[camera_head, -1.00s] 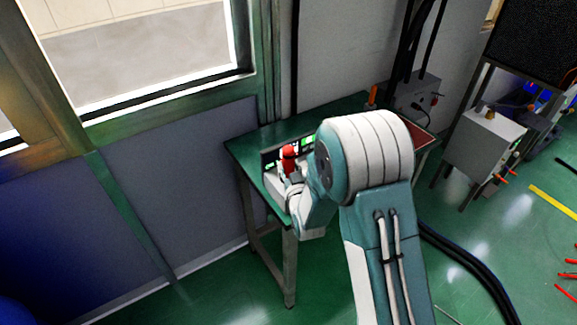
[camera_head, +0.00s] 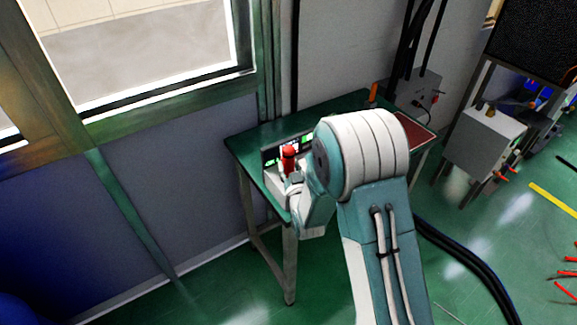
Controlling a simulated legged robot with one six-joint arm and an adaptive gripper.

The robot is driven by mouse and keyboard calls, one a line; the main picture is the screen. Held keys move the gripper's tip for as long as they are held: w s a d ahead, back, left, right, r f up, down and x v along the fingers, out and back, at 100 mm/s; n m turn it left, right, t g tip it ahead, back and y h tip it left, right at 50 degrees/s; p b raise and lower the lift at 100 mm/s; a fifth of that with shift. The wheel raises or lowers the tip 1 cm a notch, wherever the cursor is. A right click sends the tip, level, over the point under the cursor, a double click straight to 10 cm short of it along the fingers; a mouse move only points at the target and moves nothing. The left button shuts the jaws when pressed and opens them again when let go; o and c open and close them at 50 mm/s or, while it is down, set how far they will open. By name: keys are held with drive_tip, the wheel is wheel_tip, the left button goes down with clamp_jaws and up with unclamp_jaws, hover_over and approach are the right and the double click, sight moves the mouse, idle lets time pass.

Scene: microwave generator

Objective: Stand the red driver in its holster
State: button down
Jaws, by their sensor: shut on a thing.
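The red driver (camera_head: 289,153) shows as a small upright red shape above the left part of the green table (camera_head: 246,147). My gripper (camera_head: 289,171) is just below it, shut on the driver, though my arm hides most of the fingers. The driver's lower end is hidden. I cannot make out the holster for certain; my arm covers the middle of the table.
A box with a dark panel and green lights (camera_head: 306,140) stands behind the driver. An orange upright thing (camera_head: 373,92) stands at the table's back, with a red mat (camera_head: 416,133) at the right. A grey wall box (camera_head: 418,97) is behind.

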drive_tip(key=shift+c, duration=1)
unclamp_jaws()
drive_tip(key=v, duration=1.2)
drive_tip(key=s+d+r+m+g+h, duration=0.25)
drive_tip(key=d+r+g, duration=0.45)
drive_tip(key=r, duration=0.4)
drive_tip(key=s+d+r+g+h, duration=0.1)
drive_tip(key=s+d+r+g, duration=0.1)
drive_tip(key=s, duration=0.7)
drive_tip(key=s+d+r+g+h, duration=0.1)
drive_tip(key=s+d+r, duration=0.3)
drive_tip(key=s, duration=0.6)
drive_tip(key=shift+s+d+r+g, duration=0.35)
drive_tip(key=shift+r+g, duration=0.25)
drive_tip(key=shift+g, duration=0.3)
